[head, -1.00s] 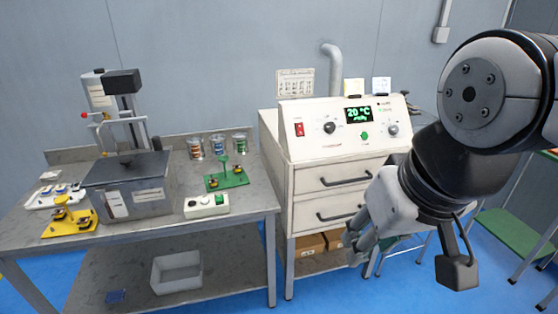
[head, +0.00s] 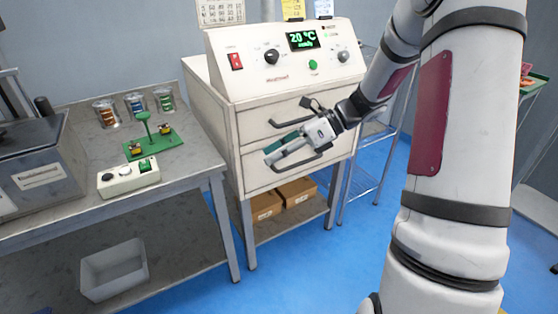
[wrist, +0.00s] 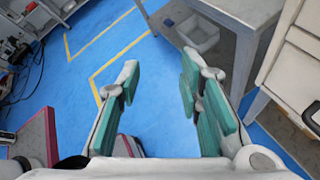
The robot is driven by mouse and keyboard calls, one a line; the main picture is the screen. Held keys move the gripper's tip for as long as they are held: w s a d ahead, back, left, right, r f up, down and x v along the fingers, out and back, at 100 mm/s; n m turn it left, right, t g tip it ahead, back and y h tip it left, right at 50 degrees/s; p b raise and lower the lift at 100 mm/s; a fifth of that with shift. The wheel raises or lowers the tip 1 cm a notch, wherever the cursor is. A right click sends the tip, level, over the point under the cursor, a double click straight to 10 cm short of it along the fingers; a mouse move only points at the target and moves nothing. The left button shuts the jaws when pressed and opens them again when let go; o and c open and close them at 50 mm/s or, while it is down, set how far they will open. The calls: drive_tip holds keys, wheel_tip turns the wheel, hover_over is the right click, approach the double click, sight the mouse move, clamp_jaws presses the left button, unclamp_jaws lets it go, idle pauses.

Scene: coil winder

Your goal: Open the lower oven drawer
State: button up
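The oven (head: 218,100) is a cream cabinet with a control panel and two drawers. The wrist view shows my gripper (wrist: 157,85) open and empty, teal pads apart. The oven shows at that view's right edge (wrist: 296,65), outside the fingers.
A metal workbench (head: 196,165) stands left of the oven, with a green stand (head: 152,145) and a switch box (head: 128,178) on it. Cardboard boxes (head: 297,190) sit under the oven. A wire shelf (head: 372,160) stands to the right. Blue floor is clear in front.

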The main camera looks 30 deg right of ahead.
drive_tip(key=w+d+f+m+t+y+b, duration=0.1)
drive_tip(key=w+d+f+m+t+b, duration=0.4)
drive_tip(key=d+f+m, duration=0.5)
drive_tip(key=m+t+h+b, duration=0.4)
drive_tip(key=m+t, duration=0.5)
drive_tip(key=m, duration=0.3)
approach(299, 164)
drive_tip(key=b+x, duration=0.1)
drive_tip(key=x, duration=0.2)
drive_tip(key=b+x, duration=0.1)
drive_tip(key=x, duration=0.2)
drive_tip(key=b+x, duration=0.1)
drive_tip(key=x, duration=0.3)
drive_tip(key=shift+w+d+f, duration=0.25)
drive_tip(key=shift+d+f, duration=0.05)
clamp_jaws()
